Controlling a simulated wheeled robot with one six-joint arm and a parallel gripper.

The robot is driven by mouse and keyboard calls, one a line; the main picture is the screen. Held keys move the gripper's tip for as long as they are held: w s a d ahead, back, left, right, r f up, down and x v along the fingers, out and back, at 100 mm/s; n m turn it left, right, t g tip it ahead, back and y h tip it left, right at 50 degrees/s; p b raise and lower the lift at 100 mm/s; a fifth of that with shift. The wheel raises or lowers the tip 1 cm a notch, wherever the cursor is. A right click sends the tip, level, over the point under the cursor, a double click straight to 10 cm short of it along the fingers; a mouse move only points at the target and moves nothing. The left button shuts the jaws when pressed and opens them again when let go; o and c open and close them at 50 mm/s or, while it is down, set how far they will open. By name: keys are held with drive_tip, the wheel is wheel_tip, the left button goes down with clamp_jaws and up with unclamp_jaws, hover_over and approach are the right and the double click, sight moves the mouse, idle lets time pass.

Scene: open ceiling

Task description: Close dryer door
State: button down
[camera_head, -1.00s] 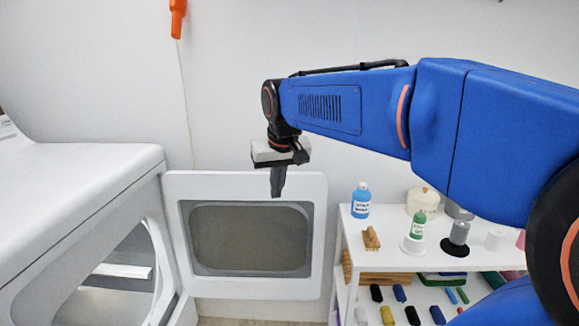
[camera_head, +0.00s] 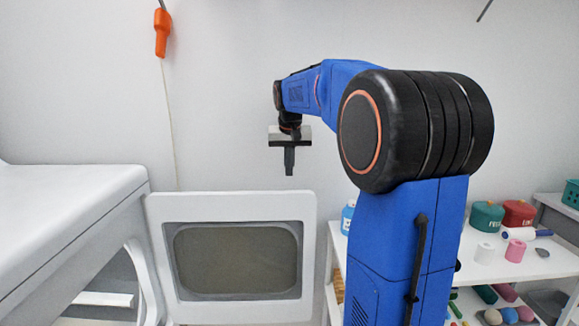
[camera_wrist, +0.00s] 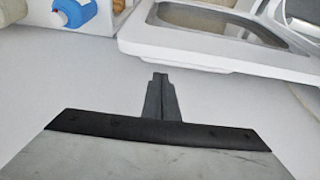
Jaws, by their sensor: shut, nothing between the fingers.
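The white dryer (camera_head: 70,215) stands at the left in the head view. Its door (camera_head: 308,258) is swung wide open to the right, with a dark grey inner panel, and the opening shows at the lower left. My gripper (camera_head: 289,172) is shut and empty, pointing down above the door's top edge and apart from it in the picture. In the wrist view my gripper (camera_wrist: 160,78) shows with closed fingers, and the door (camera_wrist: 190,55) lies beyond the fingertips at the upper right. The gap in depth between gripper and door is hard to tell.
A white shelf (camera_head: 500,262) with pots, rolls and coloured items stands right of the door, partly hidden by my arm. A blue bottle (camera_head: 347,215) stands near the door's right edge. An orange object (camera_head: 162,32) hangs on the back wall. Space above the dryer is free.

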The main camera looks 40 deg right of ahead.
drive_tip(key=x, duration=0.6)
drive_tip(key=shift+w+f, duration=0.15)
drive_tip(key=shift+f, duration=0.2)
